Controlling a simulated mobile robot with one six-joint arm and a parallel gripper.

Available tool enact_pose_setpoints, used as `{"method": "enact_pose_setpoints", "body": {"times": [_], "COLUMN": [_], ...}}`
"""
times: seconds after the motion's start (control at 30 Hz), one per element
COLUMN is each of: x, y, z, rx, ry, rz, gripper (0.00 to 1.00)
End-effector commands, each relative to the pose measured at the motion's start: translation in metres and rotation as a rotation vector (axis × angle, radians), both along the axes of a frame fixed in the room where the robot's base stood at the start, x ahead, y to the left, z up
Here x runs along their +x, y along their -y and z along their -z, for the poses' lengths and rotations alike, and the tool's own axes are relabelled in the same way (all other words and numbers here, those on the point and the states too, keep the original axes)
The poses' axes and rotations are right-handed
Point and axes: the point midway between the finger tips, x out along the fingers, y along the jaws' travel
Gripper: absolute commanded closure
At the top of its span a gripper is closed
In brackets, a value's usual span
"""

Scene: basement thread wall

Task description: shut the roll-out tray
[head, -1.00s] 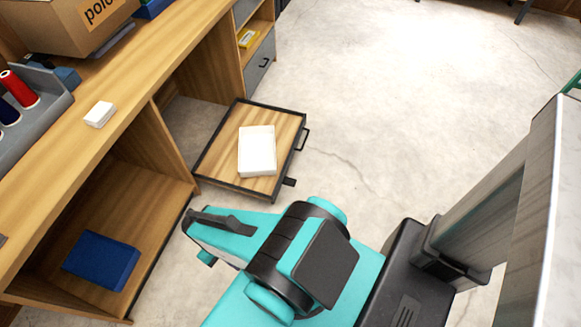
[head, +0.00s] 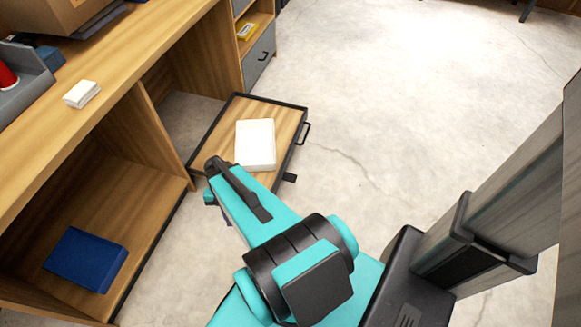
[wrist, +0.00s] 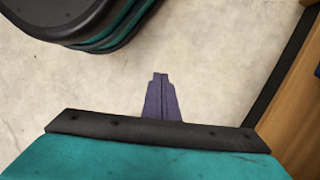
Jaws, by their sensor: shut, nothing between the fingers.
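The roll-out tray (head: 285,120) is pulled out from under the workbench in the head view. It has a wooden floor, a dark rim and a dark handle (head: 304,132) on its right side. A white box (head: 255,145) lies on it. My arm covers the tray's near edge in this view. My gripper (wrist: 162,98) shows in the wrist view as two dark purple fingers, shut together and empty, over bare floor. In the head view the gripper is mostly hidden by my arm, so its exact distance from the tray cannot be told.
The wooden workbench (head: 120,60) runs along the left, with a blue box (head: 85,260) on its lower shelf and a small white box (head: 81,94) on top. A grey drawer (head: 259,55) stands beyond. The concrete floor (head: 400,110) right of the tray is clear.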

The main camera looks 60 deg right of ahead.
Motion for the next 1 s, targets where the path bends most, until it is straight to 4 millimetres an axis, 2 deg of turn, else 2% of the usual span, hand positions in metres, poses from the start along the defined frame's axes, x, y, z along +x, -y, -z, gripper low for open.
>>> {"method": "enact_pose_setpoints", "body": {"times": [0.03,0.27,0.5,0.77,1.0], "x": [0.008,0.028,0.037,0.029,0.005], "y": [0.016,0.082,0.159,0.248,0.331], "z": [0.013,0.029,0.041,0.05,0.054], "rx": [-0.006,-0.024,-0.035,-0.033,-0.02], "ry": [0.008,0.026,0.043,0.058,0.071], "rz": [0.069,0.379,0.703,1.05,1.366], "gripper": [1.0,1.0,1.0,1.0,1.0]}}
